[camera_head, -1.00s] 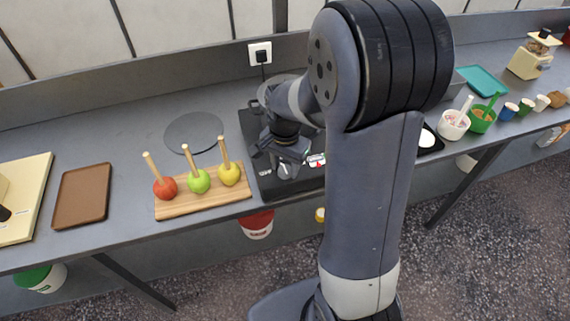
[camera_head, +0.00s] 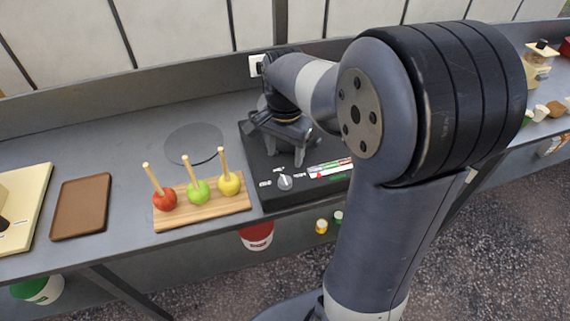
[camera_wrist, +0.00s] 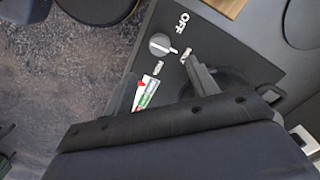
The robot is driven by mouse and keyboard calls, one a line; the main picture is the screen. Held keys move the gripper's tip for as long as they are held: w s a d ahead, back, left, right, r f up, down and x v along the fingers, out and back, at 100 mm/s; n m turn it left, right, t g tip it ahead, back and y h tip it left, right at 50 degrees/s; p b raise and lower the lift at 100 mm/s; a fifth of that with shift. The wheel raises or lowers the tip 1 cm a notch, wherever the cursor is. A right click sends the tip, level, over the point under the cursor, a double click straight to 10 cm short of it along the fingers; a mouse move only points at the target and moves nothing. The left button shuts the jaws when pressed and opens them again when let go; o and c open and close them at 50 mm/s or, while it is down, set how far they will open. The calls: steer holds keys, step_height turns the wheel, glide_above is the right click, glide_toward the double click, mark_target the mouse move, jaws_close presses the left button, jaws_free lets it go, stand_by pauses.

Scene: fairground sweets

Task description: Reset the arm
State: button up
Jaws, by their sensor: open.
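My gripper (camera_head: 284,150) is open with nothing between its fingers. In the head view it hangs over the black hot plate unit (camera_head: 262,192). In the wrist view, my gripper's two fingers (camera_wrist: 160,88) stand apart above the same black unit (camera_wrist: 228,50). The unit's round grey knob (camera_head: 285,182) lies in front of the gripper, and the knob (camera_wrist: 161,45) also shows in the wrist view with the word OFF near it. My arm hides much of the unit's right side and back in the head view.
A wooden board (camera_head: 205,212) with red (camera_head: 165,199), green (camera_head: 199,191) and yellow (camera_head: 229,184) apples on sticks lies left of the unit.

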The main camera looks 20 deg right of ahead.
mark_target(285, 180)
steer(key=shift+r, duration=0.8)
step_height(285, 180, down, 11)
steer(key=shift+r, duration=0.15)
steer(key=shift+n, duration=0.3)
